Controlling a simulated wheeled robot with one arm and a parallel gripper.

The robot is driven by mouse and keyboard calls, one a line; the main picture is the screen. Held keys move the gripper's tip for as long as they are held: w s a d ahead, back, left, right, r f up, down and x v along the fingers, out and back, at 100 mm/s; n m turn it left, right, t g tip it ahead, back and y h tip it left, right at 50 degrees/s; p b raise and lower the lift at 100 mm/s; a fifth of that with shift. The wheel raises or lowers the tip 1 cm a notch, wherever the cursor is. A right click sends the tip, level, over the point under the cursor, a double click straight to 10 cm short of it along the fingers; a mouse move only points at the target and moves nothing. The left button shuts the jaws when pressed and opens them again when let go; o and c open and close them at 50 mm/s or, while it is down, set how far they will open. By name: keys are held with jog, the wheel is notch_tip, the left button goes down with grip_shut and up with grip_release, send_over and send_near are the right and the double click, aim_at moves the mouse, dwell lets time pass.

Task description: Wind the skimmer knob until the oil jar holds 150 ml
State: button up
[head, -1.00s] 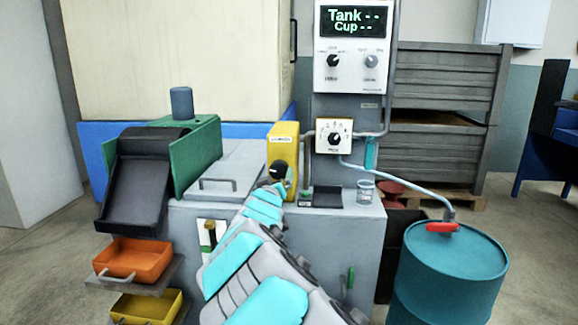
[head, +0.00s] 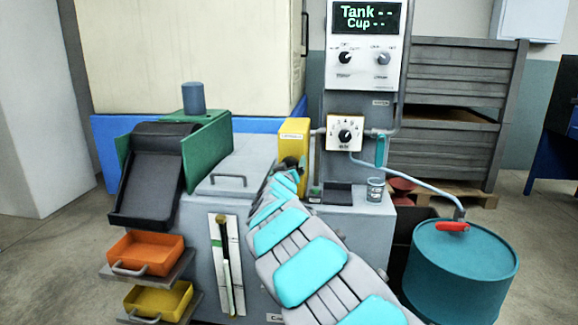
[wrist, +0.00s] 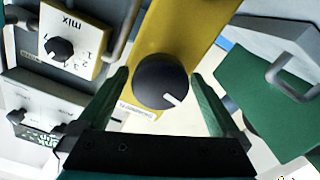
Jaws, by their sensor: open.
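The skimmer knob, black and round with a white pointer mark (wrist: 162,82), is on the yellow box (wrist: 185,30) in the wrist view. My gripper (wrist: 159,75) is open, with one green finger on either side of the knob; I cannot tell whether they touch it. In the head view my arm reaches to the yellow box (head: 294,143) and its end covers the knob. The oil jar (head: 375,190), small and clear with markings, stands on the machine top right of my arm. Its oil level is too small to read.
The panel display (head: 367,17) reads "Tank --" and "Cup --". A mix dial (head: 345,134) is right of the yellow box. A dark tray (head: 338,194) lies beside the jar. A teal drum (head: 460,265) stands at right, orange and yellow bins (head: 146,252) at left.

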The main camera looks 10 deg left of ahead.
jog(key=shift+c, duration=0.2)
jog(key=c, duration=1.3)
jog(key=shift+a+m, duration=0.1)
jog(key=shift+m, duration=0.3)
jog(key=m+b, duration=0.1)
jog(key=m, duration=0.2)
jog(key=shift+f+m+b, duration=0.1)
jog(key=shift+m+b, duration=0.2)
jog(key=shift+m, duration=0.1)
jog(key=m+b, duration=0.1)
jog(key=m, duration=0.1)
jog(key=m+b, duration=0.1)
jog(key=m, duration=0.2)
jog(key=shift+d+m, duration=0.2)
jog(key=shift+m, duration=0.1)
jog(key=m+b, duration=0.3)
jog(key=m, duration=0.2)
jog(key=shift+d, duration=0.1)
jog(key=m+b, duration=0.2)
jog(key=m, duration=0.3)
jog(key=shift+d+f+b, duration=0.1)
jog(key=shift+b, duration=0.2)
jog(key=shift+m, duration=0.4)
